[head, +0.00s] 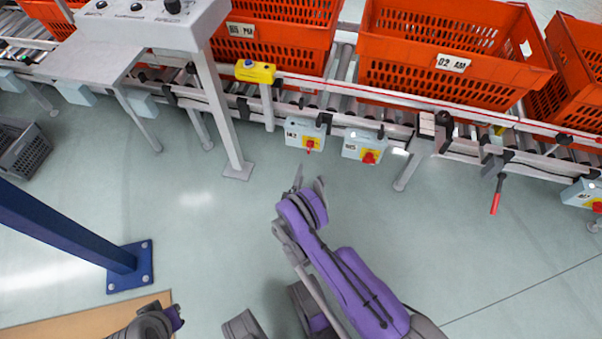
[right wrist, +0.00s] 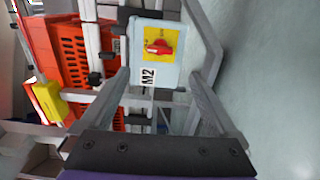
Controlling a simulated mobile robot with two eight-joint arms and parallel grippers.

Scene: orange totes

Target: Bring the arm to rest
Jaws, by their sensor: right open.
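My right arm (head: 355,285), purple and grey, reaches up from the bottom of the head view. Its gripper (head: 309,174) is open and empty above the floor, a little in front of the conveyor. In the right wrist view the two fingers of the gripper (right wrist: 159,78) stand apart. A grey switch box (right wrist: 152,55) with a red knob and an M2 label shows beyond them; it also shows in the head view (head: 297,140). A grey and purple part of my own body shows at the bottom left of the head view. I see no left gripper fingers.
A roller conveyor (head: 395,118) crosses the top with orange totes (head: 453,63). A second switch box (head: 362,147) and a red-handled lever (head: 496,196) are on its front side. A blue post (head: 60,232) stands at left, near a grey crate (head: 25,152). The floor between is clear.

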